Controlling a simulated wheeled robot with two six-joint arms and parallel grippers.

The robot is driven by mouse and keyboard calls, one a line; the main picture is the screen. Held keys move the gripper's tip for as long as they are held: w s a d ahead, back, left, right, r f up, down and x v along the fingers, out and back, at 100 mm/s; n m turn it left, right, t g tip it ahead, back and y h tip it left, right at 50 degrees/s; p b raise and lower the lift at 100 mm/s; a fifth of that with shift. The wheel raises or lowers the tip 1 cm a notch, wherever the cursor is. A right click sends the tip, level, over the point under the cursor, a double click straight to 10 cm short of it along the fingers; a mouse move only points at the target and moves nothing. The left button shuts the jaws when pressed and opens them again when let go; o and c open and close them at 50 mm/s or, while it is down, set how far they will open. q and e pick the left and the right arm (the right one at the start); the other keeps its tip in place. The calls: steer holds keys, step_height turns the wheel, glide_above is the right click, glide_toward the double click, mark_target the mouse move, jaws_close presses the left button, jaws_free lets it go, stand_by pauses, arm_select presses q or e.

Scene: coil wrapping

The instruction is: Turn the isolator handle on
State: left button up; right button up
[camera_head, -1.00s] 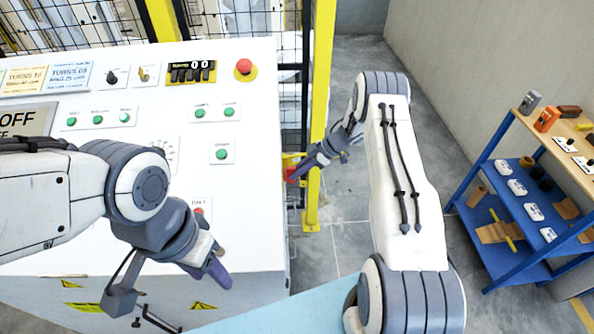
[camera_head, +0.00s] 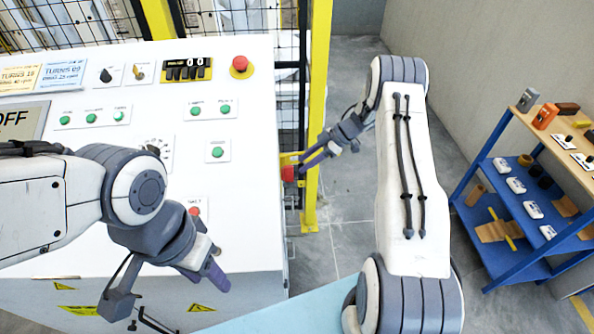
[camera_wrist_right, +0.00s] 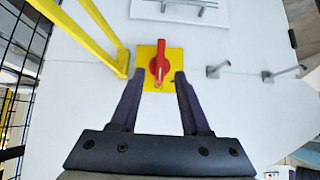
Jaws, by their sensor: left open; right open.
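The isolator handle is a red rotary handle (camera_wrist_right: 158,66) on a yellow square plate (camera_wrist_right: 174,58). In the right wrist view it stands lengthwise up and down the picture. It also shows as a small red knob (camera_head: 288,173) on the right side of the white cabinet in the head view. My right gripper (camera_wrist_right: 156,82) is open and empty, its fingertips at either side of the handle's lower end, apparently short of it. In the head view, my right gripper (camera_head: 316,155) is just right of the handle. My left gripper (camera_head: 217,268) is open and empty before the cabinet front.
The white control cabinet (camera_head: 250,230) has buttons and a red emergency stop (camera_head: 240,64) on top. A yellow post (camera_head: 318,90) with mesh fence rises behind the handle. A blue shelf (camera_head: 500,262) with parts stands right. Hooks (camera_wrist_right: 222,69) project from the panel beside the handle.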

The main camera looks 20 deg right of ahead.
steer(key=b+v, duration=0.1)
steer(key=v, duration=0.4)
stand_by(0.3)
steer(key=w+a+r+m+t+h, duration=0.2)
steer(key=w+r+m+t+h, duration=0.15)
steer(key=r, duration=0.25)
steer(key=w+a+r+m+t+h, duration=0.2)
steer(key=w+a+r+m+t, duration=0.15)
steer(key=r, duration=0.35)
steer(key=s+a+f+m+g+h, duration=0.1)
steer(key=s+a+m+g, duration=0.15)
steer(key=s, duration=0.65)
steer(key=s+a+f+m+g+h, duration=0.1)
steer(key=s+m+g, duration=0.15)
steer(key=s, duration=0.65)
steer(key=s+a+f+m+g+h, duration=0.1)
steer(key=s+a+m, duration=0.15)
steer(key=s, duration=0.65)
steer(key=s+a+r+n+g, duration=0.1)
steer(key=s+a+r+n, duration=0.2)
steer(key=s+a, duration=0.3)
steer(key=s+a+r+n+g, duration=0.2)
steer(key=s+a+r+n, duration=0.1)
steer(key=s+a, duration=0.4)
steer(key=shift+s+n+y, duration=0.45)
steer(key=shift+s+n, duration=0.1)
steer(key=shift+s, duration=0.55)
